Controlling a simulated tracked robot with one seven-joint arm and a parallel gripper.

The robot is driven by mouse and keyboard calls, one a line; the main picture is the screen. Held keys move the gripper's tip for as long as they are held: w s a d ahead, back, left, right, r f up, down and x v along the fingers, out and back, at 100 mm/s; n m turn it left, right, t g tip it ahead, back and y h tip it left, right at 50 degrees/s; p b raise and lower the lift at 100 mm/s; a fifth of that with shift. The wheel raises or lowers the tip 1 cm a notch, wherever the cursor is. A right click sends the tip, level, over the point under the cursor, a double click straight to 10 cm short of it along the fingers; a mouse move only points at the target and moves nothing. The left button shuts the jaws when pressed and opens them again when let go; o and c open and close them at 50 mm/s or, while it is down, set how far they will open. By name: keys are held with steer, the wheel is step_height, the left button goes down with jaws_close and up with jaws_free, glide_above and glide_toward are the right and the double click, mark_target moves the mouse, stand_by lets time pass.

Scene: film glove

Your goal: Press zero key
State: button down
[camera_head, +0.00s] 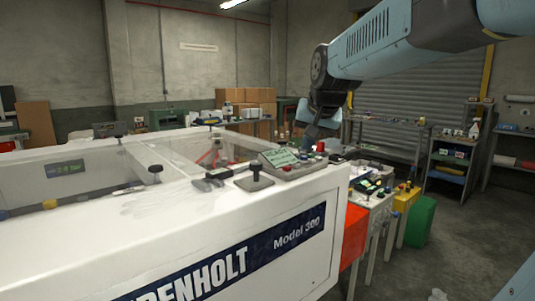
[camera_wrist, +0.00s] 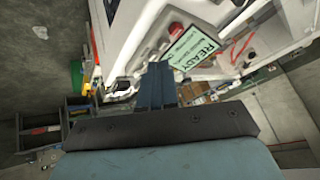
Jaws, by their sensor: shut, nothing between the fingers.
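A small grey control panel (camera_head: 292,171) sits on the near right corner of the white machine, with a green-lit screen (camera_head: 279,157) and a red button (camera_head: 320,147). In the wrist view the screen (camera_wrist: 195,47) reads READY and the red button (camera_wrist: 177,29) is beside it. No zero key can be made out in either view. My gripper (camera_head: 308,143) is shut and empty, pointing down close to the panel's far side. In the wrist view its fingertips (camera_wrist: 160,66) are together and overlap the panel area; I cannot tell whether they touch it.
The white machine (camera_head: 200,250), marked Model 300, fills the front left. A black knob (camera_head: 255,178) and a black handle (camera_head: 217,176) stand on its top left of the panel. A side table with small parts (camera_head: 372,186) and a green bin (camera_head: 420,222) are at right.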

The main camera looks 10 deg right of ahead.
steer(key=w+r+m+t, duration=0.1)
steer(key=w+r+m, duration=0.1)
steer(key=w, duration=0.8)
steer(key=w+d+r+m, duration=0.1)
steer(key=w+r, duration=0.1)
steer(key=w, duration=0.8)
steer(key=shift+d+r+m+t+y, duration=0.15)
steer(key=shift+m+t+y, duration=0.25)
steer(key=shift+f, duration=4.4)
steer(key=shift+s+f, duration=0.1)
steer(key=shift+f, duration=0.7)
steer(key=shift+r, duration=0.9)
steer(key=shift+r, duration=2.5)
